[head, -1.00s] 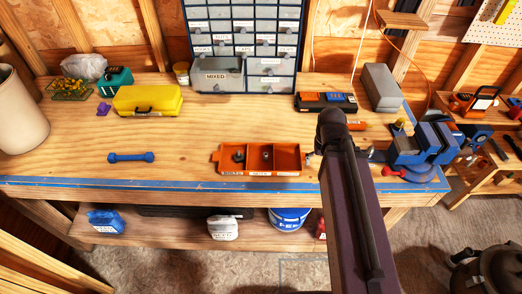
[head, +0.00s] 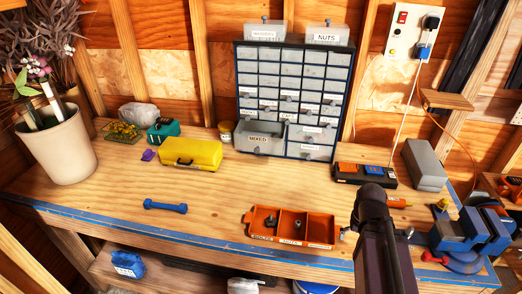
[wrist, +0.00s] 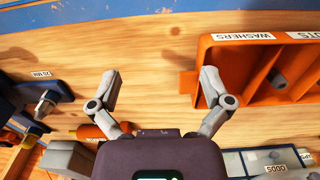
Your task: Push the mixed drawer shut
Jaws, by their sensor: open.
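The mixed drawer (head: 257,142) is a grey bin labelled MIXED at the lower left of the blue drawer cabinet (head: 240,85). In the head view it juts forward from the cabinet front, so it stands partly open. My gripper (wrist: 160,85) shows in the wrist view with its two grey fingers spread apart and nothing between them. It is above the bench, beside the orange tray (wrist: 255,98).
The yellow case (head: 190,153) lies left of the drawer, with a small jar (head: 225,131) between. The orange tray and a blue dumbbell (head: 165,206) lie near the front edge.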

